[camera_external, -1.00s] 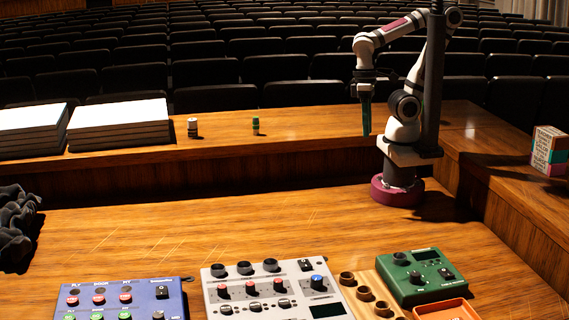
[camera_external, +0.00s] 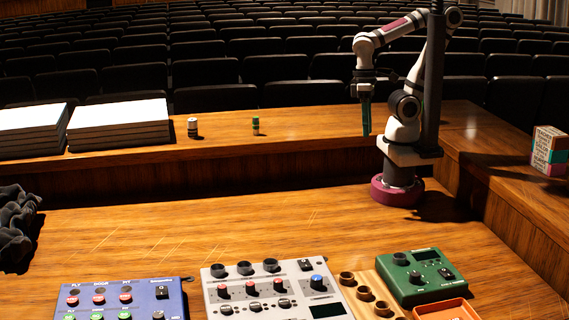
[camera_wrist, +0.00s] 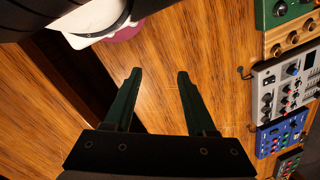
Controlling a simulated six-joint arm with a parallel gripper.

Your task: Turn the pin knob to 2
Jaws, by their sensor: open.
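My gripper (camera_external: 366,118) hangs pointing down over the back of the desk in the external view, well away from the panels. In the wrist view its two green fingers (camera_wrist: 158,75) are apart, with only bare wood between them. A pin knob cannot be told by label at this size. Knobs show on the grey mixer (camera_external: 230,290), the blue panel (camera_external: 140,291) and the green box (camera_external: 391,288). These also show along the right side of the wrist view, as the grey mixer (camera_wrist: 275,80), blue panel (camera_wrist: 284,132) and green box (camera_wrist: 271,21).
A wooden strip with several dark round cups (camera_external: 363,292) lies between the mixer and green box. An orange tray (camera_external: 424,311) is at the front. The middle of the desk is clear.

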